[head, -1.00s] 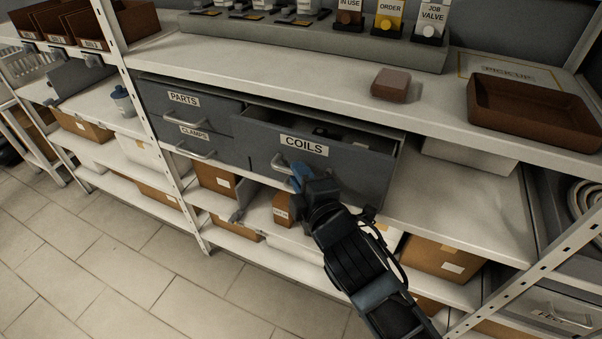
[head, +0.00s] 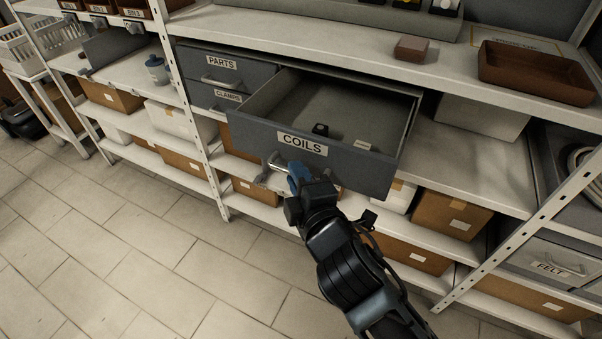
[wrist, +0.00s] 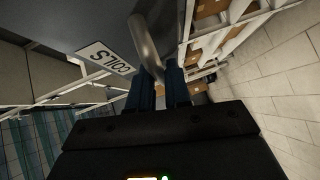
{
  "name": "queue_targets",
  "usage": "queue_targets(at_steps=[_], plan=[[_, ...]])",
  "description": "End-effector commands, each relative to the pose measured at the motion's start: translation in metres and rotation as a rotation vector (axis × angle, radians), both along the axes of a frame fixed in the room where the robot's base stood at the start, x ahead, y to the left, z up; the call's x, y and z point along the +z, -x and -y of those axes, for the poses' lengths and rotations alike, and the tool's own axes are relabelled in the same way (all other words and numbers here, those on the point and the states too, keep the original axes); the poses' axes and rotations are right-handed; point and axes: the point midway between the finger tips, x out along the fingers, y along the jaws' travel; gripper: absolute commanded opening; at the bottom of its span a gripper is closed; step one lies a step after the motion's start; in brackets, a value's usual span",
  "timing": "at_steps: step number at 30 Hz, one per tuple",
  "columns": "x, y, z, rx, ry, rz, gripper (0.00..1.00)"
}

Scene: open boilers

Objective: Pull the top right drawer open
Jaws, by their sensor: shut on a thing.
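The top right drawer, labelled COILS (head: 345,165), is grey and stands well out from its cabinet. Its inside shows, with a small black item (head: 320,129) and a small pale label or block (head: 362,145) on its floor. My gripper (head: 294,176) is at the drawer's front, its blue fingers shut on the metal bar handle (head: 277,163). In the wrist view the blue fingers (wrist: 160,92) close around the handle (wrist: 147,45), beside the upside-down COILS label (wrist: 104,57). Part of the handle is hidden by the fingers.
Closed drawers PARTS (head: 222,64) and CLAMPS (head: 228,96) are on the left. A brown tray (head: 535,75) and a brown block (head: 411,48) lie on the shelf above. Cardboard boxes (head: 452,214) fill lower shelves. The tiled floor (head: 130,250) in front is clear.

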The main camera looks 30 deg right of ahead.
Motion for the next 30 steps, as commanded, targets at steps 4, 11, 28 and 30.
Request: queue_targets(at_steps=[4,11,28,30], plan=[[-0.002,0.001,-0.001,0.001,-0.001,-0.004,0.00],[-0.002,0.000,-0.001,0.001,-0.001,-0.004,0.24],[0.000,0.016,-0.003,0.000,0.000,-0.003,0.39],[0.002,0.027,-0.004,0.000,0.000,-0.003,0.39]])
